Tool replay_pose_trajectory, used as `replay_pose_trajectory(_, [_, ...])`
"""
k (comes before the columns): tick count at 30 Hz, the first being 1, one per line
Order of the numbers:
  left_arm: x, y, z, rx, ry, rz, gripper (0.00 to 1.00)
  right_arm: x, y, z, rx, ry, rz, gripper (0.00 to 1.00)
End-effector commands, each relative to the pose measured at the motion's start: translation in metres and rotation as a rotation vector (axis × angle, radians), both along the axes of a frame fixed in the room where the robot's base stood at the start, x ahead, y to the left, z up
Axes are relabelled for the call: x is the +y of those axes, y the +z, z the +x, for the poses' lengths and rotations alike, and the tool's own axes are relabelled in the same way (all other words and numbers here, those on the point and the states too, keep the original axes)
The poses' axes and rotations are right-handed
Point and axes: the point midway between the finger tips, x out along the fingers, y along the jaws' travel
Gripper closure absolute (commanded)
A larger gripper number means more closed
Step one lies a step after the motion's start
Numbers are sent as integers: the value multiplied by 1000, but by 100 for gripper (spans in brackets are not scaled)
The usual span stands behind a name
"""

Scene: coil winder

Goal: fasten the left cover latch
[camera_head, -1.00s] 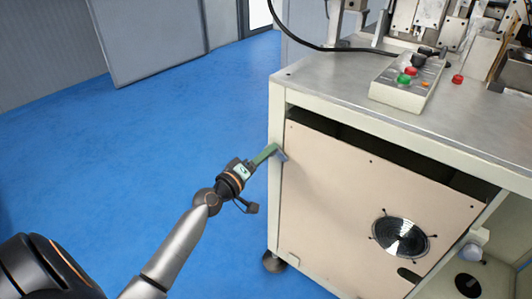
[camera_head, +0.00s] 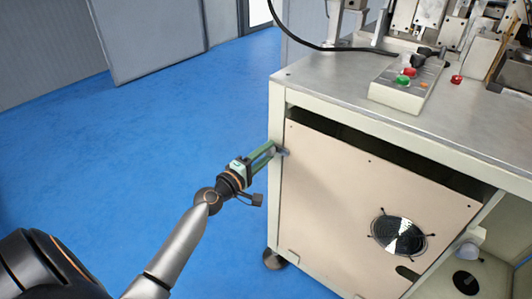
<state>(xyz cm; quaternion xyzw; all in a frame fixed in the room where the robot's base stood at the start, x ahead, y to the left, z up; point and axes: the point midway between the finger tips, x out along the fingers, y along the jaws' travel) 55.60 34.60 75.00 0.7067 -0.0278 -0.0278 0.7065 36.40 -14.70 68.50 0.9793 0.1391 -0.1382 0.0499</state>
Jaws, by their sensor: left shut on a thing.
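The beige cover (camera_head: 345,190) stands on the front of the coil winder's cabinet, with a dark gap along its top. The left cover latch (camera_head: 284,152) is a small grey piece at the cover's upper left edge, by the cabinet's left post. My left gripper (camera_head: 272,149) reaches in from the left with green fingers and is shut on the latch. The fingertips partly hide the latch, so how it sits against the cover is hard to tell. My right gripper is out of view.
The cabinet's metal top (camera_head: 330,85) overhangs just above the gripper. A control box (camera_head: 404,84) with red and green buttons stands on it. A fan grille (camera_head: 399,236) is low in the cover. Blue floor (camera_head: 150,140) left of the cabinet is clear.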

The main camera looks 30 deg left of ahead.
Motion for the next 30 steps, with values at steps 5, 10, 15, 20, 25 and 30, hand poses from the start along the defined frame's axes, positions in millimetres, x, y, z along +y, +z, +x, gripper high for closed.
replay_pose_trajectory(5, [0,-1,0,1,0,-3,100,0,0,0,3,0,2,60])
replay_pose_trajectory(10, [0,-1,0,1,0,-2,100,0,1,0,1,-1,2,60])
replay_pose_trajectory(15, [0,-1,0,1,0,-1,39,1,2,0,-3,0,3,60])
replay_pose_trajectory(20, [0,0,0,1,0,-1,29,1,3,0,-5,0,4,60])
replay_pose_trajectory(25, [0,0,0,0,0,0,29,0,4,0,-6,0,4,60])
replay_pose_trajectory(30, [1,-1,-10,1,1,1,29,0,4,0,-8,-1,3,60])
